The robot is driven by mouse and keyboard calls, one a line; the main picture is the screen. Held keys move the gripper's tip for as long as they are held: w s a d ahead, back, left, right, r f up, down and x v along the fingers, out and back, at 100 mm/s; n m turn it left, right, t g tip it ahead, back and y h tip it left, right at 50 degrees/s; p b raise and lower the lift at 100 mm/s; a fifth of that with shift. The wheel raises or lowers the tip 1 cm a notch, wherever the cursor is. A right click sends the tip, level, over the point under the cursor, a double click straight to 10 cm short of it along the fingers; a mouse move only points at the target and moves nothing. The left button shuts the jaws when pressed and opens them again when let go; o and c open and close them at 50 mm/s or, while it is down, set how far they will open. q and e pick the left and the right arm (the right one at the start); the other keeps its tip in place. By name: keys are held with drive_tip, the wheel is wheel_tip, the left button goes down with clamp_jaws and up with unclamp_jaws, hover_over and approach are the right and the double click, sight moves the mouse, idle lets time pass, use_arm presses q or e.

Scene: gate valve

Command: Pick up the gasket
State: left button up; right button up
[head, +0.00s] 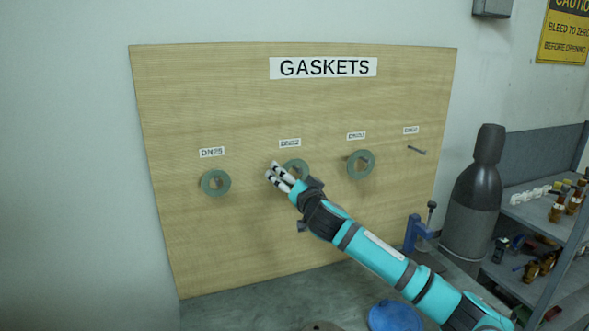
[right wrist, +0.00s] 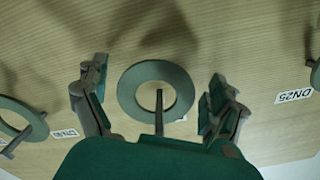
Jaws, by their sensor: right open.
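A green ring gasket (head: 304,167) hangs on the second peg of the wooden board, partly hidden behind my right gripper. Its label is blurred and seems to read DN32. My right gripper (head: 280,178) is open in front of the board at this gasket. In the right wrist view the same gasket (right wrist: 125,92) shows whole, with a peg through its hole. The open fingers of my right gripper (right wrist: 160,95) stand on either side of it, apart from it. My left gripper is not in view.
The board (head: 200,100) also holds a gasket (head: 206,188) under DN25 and another (head: 370,160) to the right. The rightmost peg (head: 416,150) is bare. A dark cylinder (head: 475,195) and a shelf (head: 525,215) stand right. A blue object (head: 395,317) sits below.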

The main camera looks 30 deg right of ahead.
drive_tip(key=c, duration=1)
drive_tip(key=shift+c, duration=0.2)
drive_tip(key=shift+r, duration=0.1)
drive_tip(key=shift+r+b, duration=0.45)
drive_tip(key=shift+r, duration=0.1)
drive_tip(key=b+v, duration=0.7)
drive_tip(key=v, duration=1.1)
